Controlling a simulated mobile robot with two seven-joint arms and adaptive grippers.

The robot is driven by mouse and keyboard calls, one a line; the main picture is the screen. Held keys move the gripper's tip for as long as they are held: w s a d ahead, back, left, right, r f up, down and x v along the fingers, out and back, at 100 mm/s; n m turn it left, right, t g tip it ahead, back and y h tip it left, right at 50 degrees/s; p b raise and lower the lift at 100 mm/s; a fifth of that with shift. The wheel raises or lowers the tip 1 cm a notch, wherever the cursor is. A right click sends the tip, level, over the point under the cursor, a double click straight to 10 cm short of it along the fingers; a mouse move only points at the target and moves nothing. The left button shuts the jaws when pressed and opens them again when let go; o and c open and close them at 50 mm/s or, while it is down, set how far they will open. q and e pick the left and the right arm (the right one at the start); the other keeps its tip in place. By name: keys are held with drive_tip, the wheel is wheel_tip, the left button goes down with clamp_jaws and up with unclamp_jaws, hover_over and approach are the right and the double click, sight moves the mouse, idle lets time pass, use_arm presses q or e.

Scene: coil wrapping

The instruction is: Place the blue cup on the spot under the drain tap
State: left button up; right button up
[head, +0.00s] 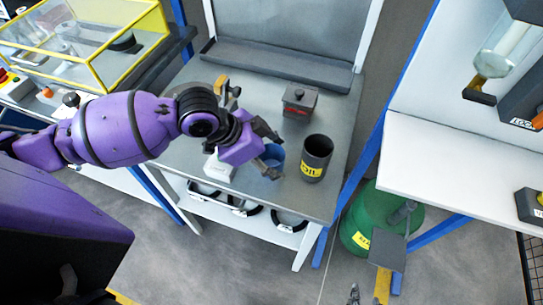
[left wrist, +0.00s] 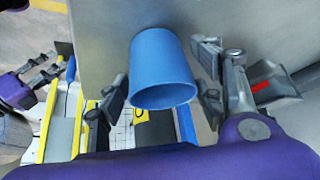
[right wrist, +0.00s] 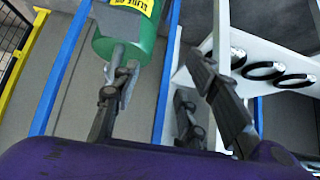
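The blue cup (head: 273,156) stands on the grey workbench, and in the left wrist view the cup (left wrist: 162,70) sits between the fingers. My left gripper (head: 266,152) is open around it, with a small gap on each side. The drain tap (head: 401,213) is on the green drum (head: 365,222) at the lower right. Below the tap is a small grey plate (head: 387,247) on a yellow support, bare on top. My right gripper (right wrist: 165,95) is open and empty; in the head view only a tip shows at the bottom edge.
A black can with a yellow label (head: 315,158) stands just right of the cup. A dark box with red marking (head: 299,101) is behind it. The bench (head: 330,195) has rings on its lower shelf. A white table (head: 470,165) and blue posts stand near the drum.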

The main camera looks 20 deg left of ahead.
use_arm(q)
drive_tip(key=shift+r, duration=0.15)
use_arm(e)
drive_tip(key=shift+s+d+f, duration=0.1)
drive_tip(key=shift+s+f, duration=0.05)
drive_tip(key=shift+s, duration=0.15)
